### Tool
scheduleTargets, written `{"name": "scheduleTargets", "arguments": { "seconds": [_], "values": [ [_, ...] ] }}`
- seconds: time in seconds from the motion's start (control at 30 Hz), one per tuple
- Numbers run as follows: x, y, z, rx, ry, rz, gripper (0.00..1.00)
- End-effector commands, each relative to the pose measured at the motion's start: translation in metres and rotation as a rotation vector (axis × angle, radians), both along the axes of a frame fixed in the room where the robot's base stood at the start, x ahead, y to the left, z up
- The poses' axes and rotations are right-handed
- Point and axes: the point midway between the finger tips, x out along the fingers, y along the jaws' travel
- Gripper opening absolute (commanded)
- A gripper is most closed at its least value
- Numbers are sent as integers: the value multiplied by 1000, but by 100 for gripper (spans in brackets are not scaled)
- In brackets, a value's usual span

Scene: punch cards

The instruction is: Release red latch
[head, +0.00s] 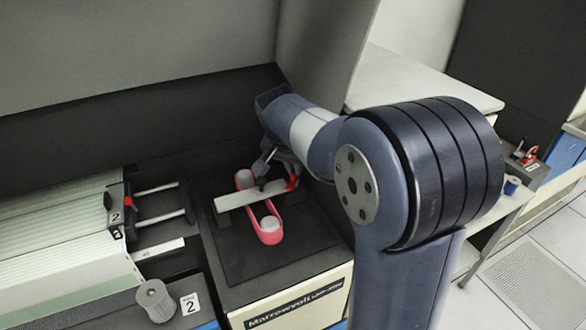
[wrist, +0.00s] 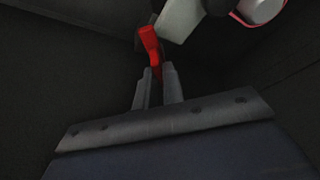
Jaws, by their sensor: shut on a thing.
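The red latch (head: 293,183) is a small red lever at the right end of a pale bar (head: 245,198). The bar lies across a pink-red loop (head: 269,237) in a dark recess. In the wrist view the red latch (wrist: 151,46) stands just beyond my fingertips, with its lower end between them. My gripper (wrist: 158,73) is shut on the lower part of the latch. In the head view my wrist partly hides the fingers, and their grip is hard to see there.
White round knobs, one at the front (head: 270,223), sit inside the loop. A row of white cards (head: 60,235) lies in the tray to the left, with metal rods beside it. A grey spool (head: 155,300) stands front left. Dark walls rise behind the recess.

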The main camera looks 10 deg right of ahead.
Motion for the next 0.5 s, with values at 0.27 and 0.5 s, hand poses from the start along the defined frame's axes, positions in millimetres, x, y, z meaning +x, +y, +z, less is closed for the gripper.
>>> {"name": "scheduleTargets", "arguments": {
  "seconds": [0.27, 0.5],
  "values": [
    [-1, -1, 0, 0, 0, 119, 0],
    [-1, -1, 1, 1, -1, 154, 0]
  ]
}}
